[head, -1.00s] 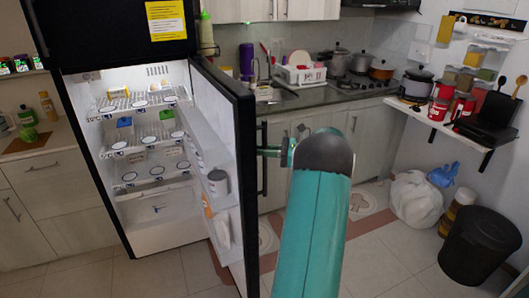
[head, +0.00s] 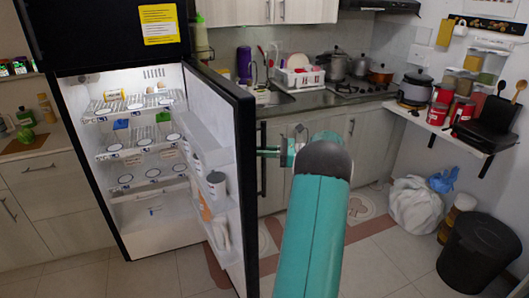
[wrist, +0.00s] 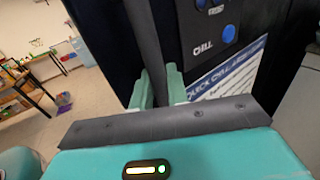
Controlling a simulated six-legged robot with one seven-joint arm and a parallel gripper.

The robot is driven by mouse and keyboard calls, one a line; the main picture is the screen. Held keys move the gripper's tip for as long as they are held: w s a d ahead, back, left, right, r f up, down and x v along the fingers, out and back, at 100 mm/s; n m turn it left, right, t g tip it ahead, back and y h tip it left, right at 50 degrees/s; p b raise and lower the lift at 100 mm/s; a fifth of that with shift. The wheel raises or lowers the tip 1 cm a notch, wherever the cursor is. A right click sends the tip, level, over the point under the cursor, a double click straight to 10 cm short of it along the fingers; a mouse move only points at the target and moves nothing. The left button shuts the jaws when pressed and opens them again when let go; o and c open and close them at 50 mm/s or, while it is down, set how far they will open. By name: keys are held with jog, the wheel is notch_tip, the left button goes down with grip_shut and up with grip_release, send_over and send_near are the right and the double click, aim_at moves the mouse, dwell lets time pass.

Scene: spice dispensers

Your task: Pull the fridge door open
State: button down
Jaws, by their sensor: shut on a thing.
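The black fridge door (head: 246,190) stands open, swung out toward the right, with its inner shelves and the lit interior (head: 140,150) in view. Its dark vertical handle (head: 262,180) is on the outer side of the door. My gripper (head: 268,152) reaches the handle from the right and is shut on it at mid-height. In the wrist view my gripper's teal fingers (wrist: 160,88) sit on both sides of the dark handle bar (wrist: 147,45). The door's front with blue buttons (wrist: 228,33) and a label is beside it. My arm hides part of the floor.
Cupboards and a counter (head: 300,100) with a dish rack and pots run along the back. A wall shelf (head: 440,130) holds red tins. White bags (head: 412,203) and a black bin (head: 480,252) stand at right. Floor in front of the fridge (head: 175,272) is clear.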

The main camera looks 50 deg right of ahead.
jog(key=c, duration=1.5)
grip_release()
jog(key=shift+o, duration=0.2)
jog(key=v, duration=1.3)
jog(key=shift+s, duration=0.3)
jog(key=shift+d, duration=0.2)
